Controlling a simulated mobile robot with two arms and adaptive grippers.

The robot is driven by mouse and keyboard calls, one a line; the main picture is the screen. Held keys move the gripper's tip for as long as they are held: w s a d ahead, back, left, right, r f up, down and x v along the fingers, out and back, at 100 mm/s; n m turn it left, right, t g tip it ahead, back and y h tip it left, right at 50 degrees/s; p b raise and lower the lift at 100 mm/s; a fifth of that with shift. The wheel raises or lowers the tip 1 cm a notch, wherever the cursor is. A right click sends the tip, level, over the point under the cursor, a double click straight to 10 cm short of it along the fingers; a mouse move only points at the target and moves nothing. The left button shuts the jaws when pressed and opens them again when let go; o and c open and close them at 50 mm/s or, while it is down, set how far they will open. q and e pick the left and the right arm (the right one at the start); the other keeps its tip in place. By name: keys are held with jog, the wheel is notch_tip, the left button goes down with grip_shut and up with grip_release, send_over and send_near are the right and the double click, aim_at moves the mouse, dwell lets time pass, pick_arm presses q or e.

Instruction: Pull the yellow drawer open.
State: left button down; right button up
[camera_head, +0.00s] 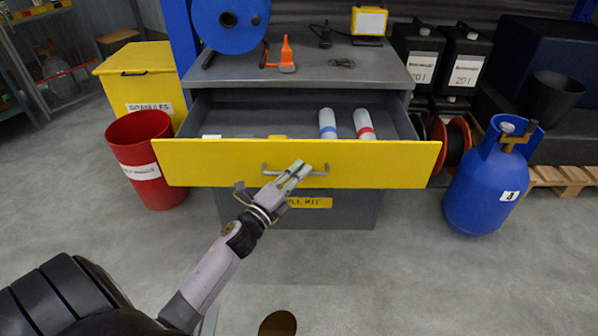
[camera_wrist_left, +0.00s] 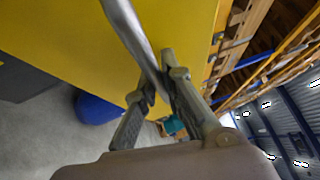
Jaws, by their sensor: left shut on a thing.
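The yellow drawer (camera_head: 215,165) stands pulled out from the grey cabinet (camera_head: 225,76), and its inside shows from above. Two white cylinders, one with a blue band (camera_head: 327,124) and one with a red band (camera_head: 364,124), lie inside at the right. A metal bar handle (camera_head: 320,173) is on the drawer's front. In the left wrist view, the handle (camera_wrist_left: 128,30) passes between the fingers of my left gripper (camera_wrist_left: 158,85), with the yellow front (camera_wrist_left: 60,45) behind. My right gripper is not in view.
A red bin (camera_head: 145,165) and a yellow granules box (camera_head: 135,80) stand left of the drawer. A blue gas cylinder (camera_head: 485,185) stands to its right. A blue reel (camera_head: 230,22) and an orange item (camera_head: 286,55) are on the cabinet top. The floor before the drawer is clear.

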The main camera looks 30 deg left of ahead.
pick_arm(q)
jog(key=c, duration=1.7)
grip_release()
jog(key=s, duration=0.4)
jog(key=s+f, duration=0.1)
jog(key=s, duration=0.3)
jog(key=s+a+f, duration=0.1)
jog(key=s, duration=0.2)
jog(key=shift+s, duration=0.4)
jog(key=shift+y, duration=0.4)
